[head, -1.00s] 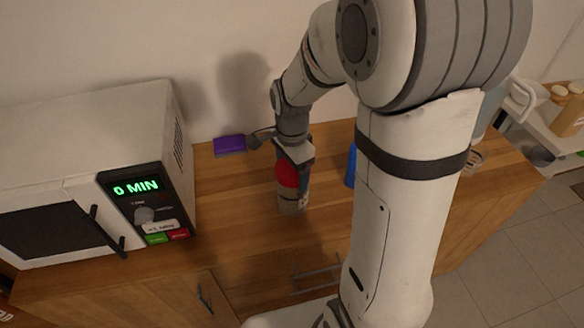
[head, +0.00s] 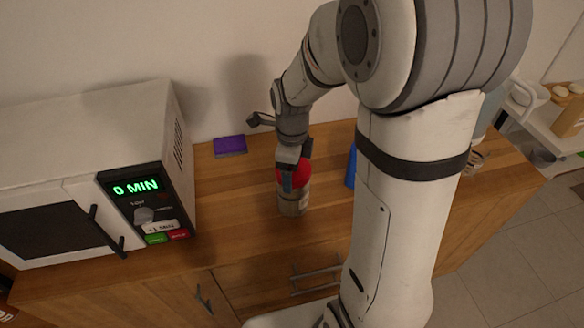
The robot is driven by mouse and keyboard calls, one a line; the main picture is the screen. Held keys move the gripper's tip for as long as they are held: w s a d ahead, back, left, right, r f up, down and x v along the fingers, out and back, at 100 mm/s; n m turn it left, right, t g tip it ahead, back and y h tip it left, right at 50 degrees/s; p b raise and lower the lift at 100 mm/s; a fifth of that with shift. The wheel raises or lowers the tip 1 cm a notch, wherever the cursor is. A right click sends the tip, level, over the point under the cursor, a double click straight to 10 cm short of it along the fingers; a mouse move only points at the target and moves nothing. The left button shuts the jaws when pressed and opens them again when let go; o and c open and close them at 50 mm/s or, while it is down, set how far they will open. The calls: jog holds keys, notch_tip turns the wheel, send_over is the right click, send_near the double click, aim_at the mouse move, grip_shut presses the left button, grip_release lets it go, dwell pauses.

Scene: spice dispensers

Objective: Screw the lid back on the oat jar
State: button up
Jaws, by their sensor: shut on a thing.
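The oat jar (head: 293,203) stands upright on the wooden counter, a clear or beige body below my gripper. The red lid (head: 295,174) is on top of the jar's mouth. My gripper (head: 294,181) points straight down and is shut on the red lid, with a finger across its near side. How far the lid's thread is engaged cannot be told from here.
A microwave (head: 146,209) reading 0 MIN stands on the left. A purple block-like item (head: 230,146) lies behind the jar to the left. A blue item (head: 351,166) stands close to the right, partly behind my arm. The counter (head: 240,205) in front and left of the jar is clear.

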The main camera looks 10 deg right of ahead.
jog(key=m, duration=0.9)
jog(key=shift+w, duration=0.1)
jog(key=o, duration=0.8)
jog(key=shift+o, duration=0.2)
